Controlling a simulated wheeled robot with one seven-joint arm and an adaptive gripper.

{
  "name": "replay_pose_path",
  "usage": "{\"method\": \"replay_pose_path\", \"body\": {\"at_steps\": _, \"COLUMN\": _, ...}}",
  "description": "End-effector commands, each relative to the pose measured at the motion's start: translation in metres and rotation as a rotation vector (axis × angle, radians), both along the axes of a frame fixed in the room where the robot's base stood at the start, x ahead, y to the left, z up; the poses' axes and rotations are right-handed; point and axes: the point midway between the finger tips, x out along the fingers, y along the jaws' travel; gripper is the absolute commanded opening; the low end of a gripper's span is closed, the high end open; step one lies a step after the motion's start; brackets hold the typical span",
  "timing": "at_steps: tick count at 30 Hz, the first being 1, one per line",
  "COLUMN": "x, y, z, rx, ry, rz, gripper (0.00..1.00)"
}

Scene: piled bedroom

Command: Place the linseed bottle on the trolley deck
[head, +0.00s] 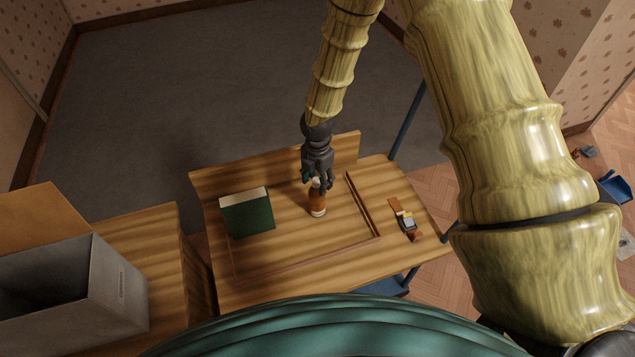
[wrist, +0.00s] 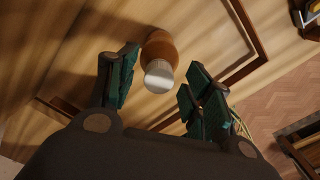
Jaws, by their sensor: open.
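An amber-brown bottle with a white end, likely the linseed bottle (head: 318,203), is at the middle of a wooden top (head: 300,262). I cannot tell whether this top is the trolley deck. My gripper (head: 318,184) is over the bottle and partly covers it. In the wrist view my gripper (wrist: 155,92) is open, with a green-padded finger on either side. The bottle (wrist: 160,52) shows there between and just beyond the fingertips, its white end towards me. Gaps show on both sides, and nothing is gripped. I cannot tell whether the bottle stands or lies.
A green book or box (head: 247,214) is left of the bottle. A thin wooden frame edge (head: 362,206) and a watch-like item (head: 407,223) are to its right. A raised back board (head: 225,178) edges the top. A grey bin (head: 120,290) stands at lower left.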

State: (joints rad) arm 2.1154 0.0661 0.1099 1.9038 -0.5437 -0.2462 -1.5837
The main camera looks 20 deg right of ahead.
Motion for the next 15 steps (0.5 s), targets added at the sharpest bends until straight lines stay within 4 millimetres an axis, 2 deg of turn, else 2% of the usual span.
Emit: {"method": "replay_pose_path", "body": {"at_steps": 15, "x": 0.000, "y": 0.000, "z": 0.068, "rx": 0.001, "ry": -0.002, "rz": -0.001, "gripper": 0.51}}
